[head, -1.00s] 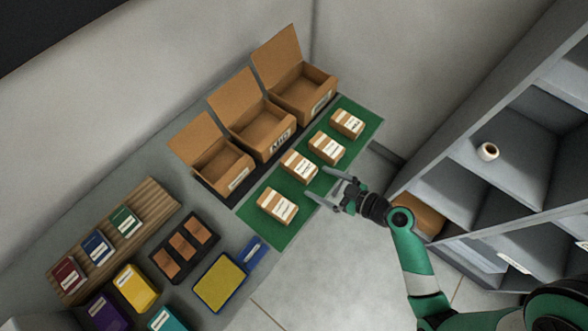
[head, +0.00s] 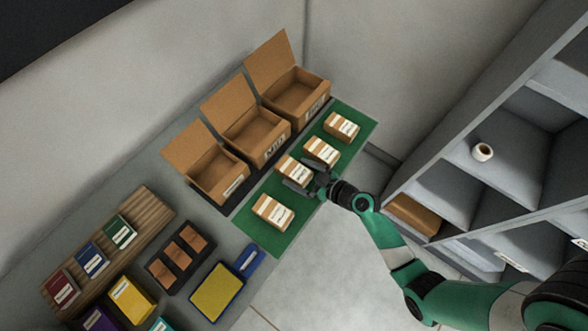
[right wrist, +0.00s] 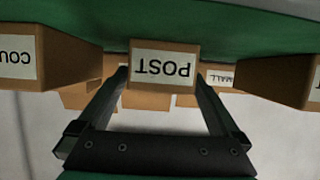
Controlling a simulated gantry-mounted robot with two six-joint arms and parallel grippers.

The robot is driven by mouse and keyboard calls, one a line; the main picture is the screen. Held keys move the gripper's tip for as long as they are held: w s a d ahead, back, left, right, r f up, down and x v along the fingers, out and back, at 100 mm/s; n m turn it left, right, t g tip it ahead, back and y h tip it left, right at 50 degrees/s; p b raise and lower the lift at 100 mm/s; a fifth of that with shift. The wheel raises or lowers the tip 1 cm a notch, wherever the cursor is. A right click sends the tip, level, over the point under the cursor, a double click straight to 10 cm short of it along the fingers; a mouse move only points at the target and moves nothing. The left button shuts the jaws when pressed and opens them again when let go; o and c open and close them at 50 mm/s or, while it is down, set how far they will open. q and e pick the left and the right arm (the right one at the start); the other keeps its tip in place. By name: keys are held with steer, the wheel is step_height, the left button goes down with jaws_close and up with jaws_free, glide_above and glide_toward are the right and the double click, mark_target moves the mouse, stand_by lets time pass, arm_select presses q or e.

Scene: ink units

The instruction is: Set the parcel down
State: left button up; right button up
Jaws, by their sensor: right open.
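Several brown parcels with white labels lie on the green mat (head: 262,239). My right gripper (head: 304,185) is open at the second parcel from the left (head: 292,170), low over the mat. In the right wrist view, this parcel (right wrist: 162,88) shows an upside-down "POST" label and sits between the fingertips of the gripper (right wrist: 161,78), one finger on each side. Narrow gaps seem to show beside it; I cannot tell whether either finger touches it. My left gripper is not in view.
Neighbouring parcels (head: 272,212) (head: 320,151) lie close on both sides. Three open cartons (head: 220,176) stand behind the mat. A yellow pad with a blue handle (head: 216,292) and a dark tray (head: 163,278) lie to the left. Grey shelving (head: 455,185) stands at right.

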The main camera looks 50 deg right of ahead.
mark_target(298, 168)
steer(key=shift+x, duration=1.2)
steer(key=c, duration=1.5)
steer(key=shift+r, duration=0.15)
steer(key=shift+r, duration=0.25)
steer(key=r, duration=0.1)
steer(key=r+p, duration=0.1)
steer(key=d+r, duration=0.1)
steer(key=r, duration=0.1)
steer(key=shift+s+r+p, duration=0.1)
steer(key=shift+s+p, duration=0.2)
steer(key=s+d+r+p, duration=0.2)
steer(key=d+p, duration=0.1)
steer(key=p, duration=0.1)
steer(key=s+d+r+p, duration=0.2)
steer(key=d+r+p, duration=0.1)
steer(key=d+p, duration=0.1)
steer(key=s+d+r+p, duration=0.2)
steer(key=d+r+p, duration=0.1)
steer(key=d+p, duration=0.1)
steer(key=shift+s+d+r+p, duration=0.1)
steer(key=shift+s+p, duration=0.1)
steer(key=shift+p, duration=0.55)
